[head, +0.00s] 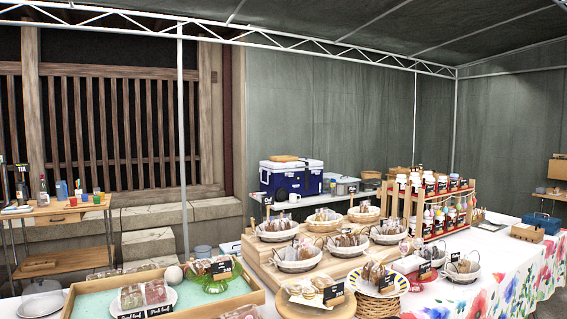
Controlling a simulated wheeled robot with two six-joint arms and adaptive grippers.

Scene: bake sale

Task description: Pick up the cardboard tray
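I cannot clearly make out a cardboard tray in the head view. The nearest match is a shallow, light-brown-rimmed tray (256,297) with a pale teal inside, at the bottom left of the table. On it stand a white plate of wrapped pink and brown loaf slices (143,294) with small black signs and a green stand (209,283) with wrapped goods. The tray's front is cut off by the picture edge. Neither of my grippers is in view.
A stepped wooden riser (300,282) with several white baskets stands right of the tray. A jar rack (433,212) is behind it. A round board of cookies (310,303) and a plate on a wicker stand (378,304) crowd the front. The floral cloth (500,285) is fairly clear at right.

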